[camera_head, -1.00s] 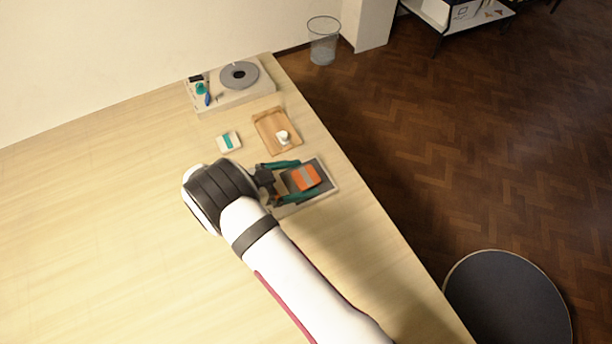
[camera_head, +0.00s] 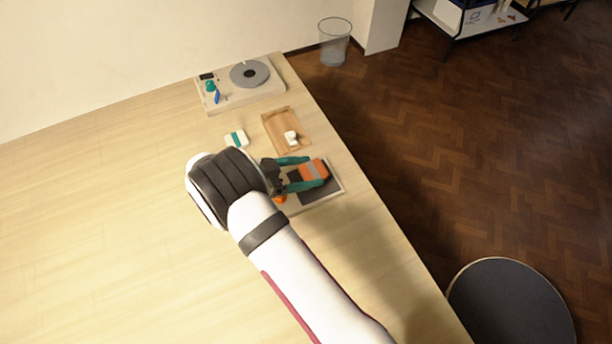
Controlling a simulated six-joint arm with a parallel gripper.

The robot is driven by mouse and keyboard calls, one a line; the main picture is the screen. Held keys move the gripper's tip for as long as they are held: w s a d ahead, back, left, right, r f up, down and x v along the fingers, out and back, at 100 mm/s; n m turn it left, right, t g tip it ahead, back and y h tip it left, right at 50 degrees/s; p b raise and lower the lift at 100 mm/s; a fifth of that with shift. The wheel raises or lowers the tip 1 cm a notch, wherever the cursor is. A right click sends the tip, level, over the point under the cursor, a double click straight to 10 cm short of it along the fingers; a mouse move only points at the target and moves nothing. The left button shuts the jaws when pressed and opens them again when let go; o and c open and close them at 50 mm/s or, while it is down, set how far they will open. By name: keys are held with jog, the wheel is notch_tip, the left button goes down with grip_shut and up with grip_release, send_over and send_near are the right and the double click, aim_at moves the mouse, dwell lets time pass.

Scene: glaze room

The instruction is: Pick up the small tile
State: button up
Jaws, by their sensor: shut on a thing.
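A small orange tile with a grey band (camera_head: 312,172) is between the teal fingers of my gripper (camera_head: 314,171). The fingers are shut on its two sides. It is over a dark-topped tray or board with a pale rim (camera_head: 338,187); whether it touches that surface I cannot tell. A second small tile, white with a teal stripe (camera_head: 243,137), lies flat on the table, up and left of my gripper and apart from it.
A wooden tray (camera_head: 273,123) with a small white object (camera_head: 291,138) is just beyond my gripper. A pale board (camera_head: 262,97) with a grey disc (camera_head: 249,73) stands at the far end. The table (camera_head: 100,220) is clear at left; its edge runs close on the right.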

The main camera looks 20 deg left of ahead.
jog(key=d+r, duration=0.8)
jog(key=d, duration=0.4)
jog(key=w+d+r+n+t+y, duration=0.15)
jog(key=d+r, duration=0.25)
jog(key=r, duration=0.5)
jog(key=w+d+r+n+t+y, duration=0.1)
jog(key=d+r+n+y, duration=0.1)
jog(key=d+r, duration=0.5)
jog(key=w+d+r+n+t+y, duration=0.1)
jog(key=d+r+n+y, duration=0.1)
jog(key=r, duration=1)
jog(key=s+a+f+m+g+h, duration=0.1)
jog(key=a+f, duration=0.3)
jog(key=f, duration=0.5)
jog(key=s+a+f+m+g+h, duration=0.1)
jog(key=a+f+m+h, duration=0.1)
jog(key=a+f, duration=0.3)
jog(key=s+a+f+m+g+h, duration=0.1)
jog(key=a+f, duration=0.3)
jog(key=f, duration=1)
jog(key=shift+a+m+h, duration=0.15)
jog(key=shift+m+h, duration=0.6)
jog(key=shift+h, duration=0.1)
jog(key=shift+f, duration=0.1)
